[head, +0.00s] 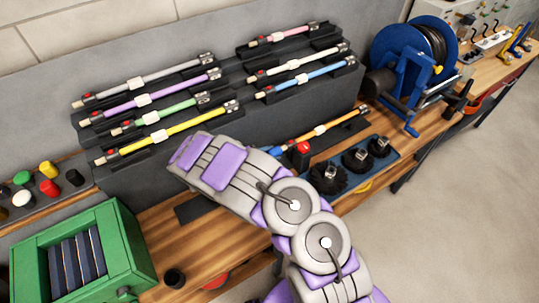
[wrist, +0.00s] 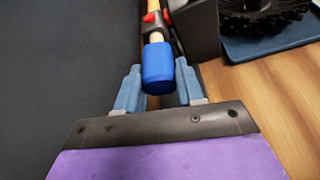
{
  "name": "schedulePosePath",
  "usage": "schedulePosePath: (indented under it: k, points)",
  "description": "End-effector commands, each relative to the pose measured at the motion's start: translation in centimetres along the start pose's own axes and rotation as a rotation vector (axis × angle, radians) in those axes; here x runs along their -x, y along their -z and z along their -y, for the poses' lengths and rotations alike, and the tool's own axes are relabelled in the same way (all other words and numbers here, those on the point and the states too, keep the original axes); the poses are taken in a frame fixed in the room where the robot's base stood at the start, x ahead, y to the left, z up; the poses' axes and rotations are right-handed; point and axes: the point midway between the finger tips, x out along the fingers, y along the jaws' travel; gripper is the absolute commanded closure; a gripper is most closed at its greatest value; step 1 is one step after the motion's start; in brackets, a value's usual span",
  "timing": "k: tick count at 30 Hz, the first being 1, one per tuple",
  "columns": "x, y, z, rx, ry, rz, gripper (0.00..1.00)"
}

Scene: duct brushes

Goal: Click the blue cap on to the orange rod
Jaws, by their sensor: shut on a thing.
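The blue cap (wrist: 158,66) sits between the two fingers of my gripper (wrist: 158,92), which is shut on it. In the wrist view the cap's far end meets the pale tip (wrist: 154,37) of a rod, in line with it. A red button shows just beyond that tip. I cannot tell whether the cap is fully seated. In the head view the orange rod (head: 337,124) lies on a low dark holder on the bench, with a white collar. A bit of blue (head: 276,150) shows at its near end, and my arm hides the gripper.
Several coloured rods rest on the dark rack (head: 230,115) behind. A blue tray (head: 392,157) with black round brushes lies right of my arm. A blue reel (head: 415,60) stands at the back right. A green slotted box (head: 130,245) and loose caps (head: 50,187) are at the left.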

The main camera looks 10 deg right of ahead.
Motion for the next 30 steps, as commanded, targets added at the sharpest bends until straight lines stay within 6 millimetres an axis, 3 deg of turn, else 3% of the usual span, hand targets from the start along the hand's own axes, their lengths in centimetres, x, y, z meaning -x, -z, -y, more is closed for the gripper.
schedulePosePath:
  k: [30]
  points:
    - [-2.2, -0.7, 0.1, 0.000, 0.001, -0.001, 1.00]
